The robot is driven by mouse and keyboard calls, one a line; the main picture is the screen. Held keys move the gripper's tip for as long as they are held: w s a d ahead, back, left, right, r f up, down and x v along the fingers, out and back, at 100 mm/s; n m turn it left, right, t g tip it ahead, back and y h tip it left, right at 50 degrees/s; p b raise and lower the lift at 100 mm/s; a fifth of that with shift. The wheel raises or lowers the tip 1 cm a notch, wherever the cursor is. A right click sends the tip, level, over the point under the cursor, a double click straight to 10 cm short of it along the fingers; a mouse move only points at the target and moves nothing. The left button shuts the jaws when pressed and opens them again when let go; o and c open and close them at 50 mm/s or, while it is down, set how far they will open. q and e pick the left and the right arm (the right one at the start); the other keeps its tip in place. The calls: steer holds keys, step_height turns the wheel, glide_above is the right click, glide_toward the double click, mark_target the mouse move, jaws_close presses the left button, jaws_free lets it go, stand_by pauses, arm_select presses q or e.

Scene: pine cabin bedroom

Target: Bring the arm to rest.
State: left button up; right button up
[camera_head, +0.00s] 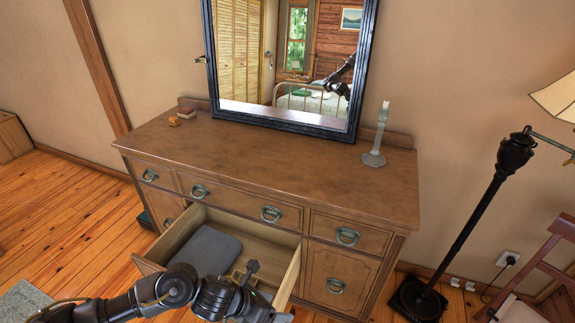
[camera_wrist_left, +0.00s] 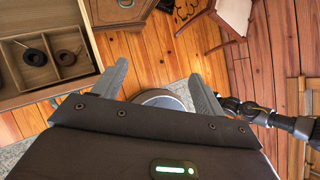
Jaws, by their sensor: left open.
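My left arm comes in from the bottom left in the head view. Its gripper (camera_head: 246,280) is over the front of the open drawer (camera_head: 150,266). In the left wrist view the two grey fingers stand apart with nothing between them, so the left gripper (camera_wrist_left: 158,88) is open and empty. The fingers point over the floor, beside the drawer (camera_wrist_left: 85,28). Part of a dark jointed arm (camera_wrist_left: 275,117) shows at the right of the wrist view; no right gripper can be made out there. The head view shows no right gripper.
The drawer belongs to a wooden dresser (camera_head: 290,160) and holds a grey folded item (camera_head: 207,250). A mirror (camera_head: 212,60), candlestick (camera_head: 376,145) and small boxes (camera_head: 185,114) stand on top. A floor lamp (camera_head: 470,225) and chair (camera_head: 545,270) are at right.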

arm_select(q)
step_height(320, 180, up, 4)
steer(key=s+d+n+t, duration=0.15)
steer(key=n+t, duration=0.25)
steer(key=n, duration=1)
steer(key=s+a+f+n+g+y, duration=0.2)
steer(key=s+a+n+y, duration=0.2)
steer(key=s+a+n, duration=0.65)
steer(key=s+a+f+n+g+y, duration=0.15)
steer(key=s+a+n+y, duration=0.35)
steer(key=a+n, duration=1)
steer(key=s+d+f+n+b, duration=0.1)
steer(key=f+b, duration=0.2)
steer(key=f, duration=0.9)
steer(key=s+d+f+n+g+h+b, duration=0.1)
steer(key=f+b, duration=0.1)
steer(key=f, duration=1.1)
steer(key=s+f+n+b, duration=0.1)
steer(key=s+f+b, duration=0.15)
steer(key=f, duration=0.95)
steer(key=s+a+f+b, duration=0.1)
steer(key=s+f+b, duration=0.2)
steer(key=s+f, duration=0.4)
steer(key=s+a+f+g+b, duration=0.1)
steer(key=s+a+f+b, duration=0.1)
steer(key=s+f, duration=0.5)
step_height(320, 180, down, 5)
steer(key=shift+s+a+r+b, duration=0.15)
steer(key=shift+s+b, duration=0.1)
steer(key=shift+b, duration=0.15)
